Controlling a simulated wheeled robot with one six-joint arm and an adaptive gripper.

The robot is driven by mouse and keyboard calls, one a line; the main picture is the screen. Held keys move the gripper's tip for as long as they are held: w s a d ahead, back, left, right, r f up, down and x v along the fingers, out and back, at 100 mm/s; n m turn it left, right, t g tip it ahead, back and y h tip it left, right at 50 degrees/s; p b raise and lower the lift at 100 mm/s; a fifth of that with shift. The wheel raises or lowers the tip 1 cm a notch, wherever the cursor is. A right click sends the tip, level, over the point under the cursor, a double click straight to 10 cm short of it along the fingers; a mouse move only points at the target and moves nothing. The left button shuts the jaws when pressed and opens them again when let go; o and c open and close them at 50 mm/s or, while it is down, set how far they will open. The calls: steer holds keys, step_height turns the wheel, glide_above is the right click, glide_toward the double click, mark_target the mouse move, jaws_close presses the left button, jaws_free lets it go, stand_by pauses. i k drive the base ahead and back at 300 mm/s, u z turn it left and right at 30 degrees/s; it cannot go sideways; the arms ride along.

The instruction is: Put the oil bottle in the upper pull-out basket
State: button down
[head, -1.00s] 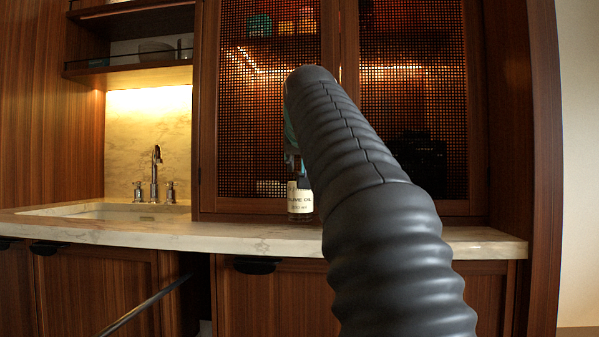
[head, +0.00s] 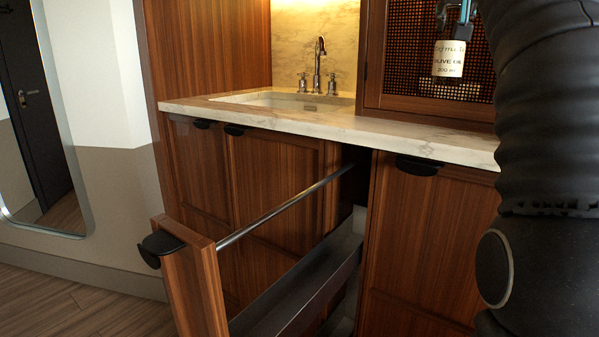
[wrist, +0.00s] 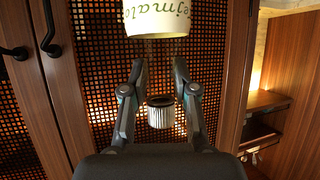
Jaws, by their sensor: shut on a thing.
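The upper pull-out basket (head: 312,287) is a grey tray behind an open wooden front, below and left of the bottle. Its visible floor looks empty.
A metal rail (head: 285,207) runs above the basket to its wooden front (head: 193,280). Part of a lower tray (head: 341,326) shows beneath. The marble counter (head: 350,130) with a sink and tap (head: 319,65) lies behind. Open floor (head: 95,310) is at left.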

mark_target(313, 292)
steer(key=u, duration=0.75)
steer(key=k, duration=0.95)
steer(key=z, duration=0.25)
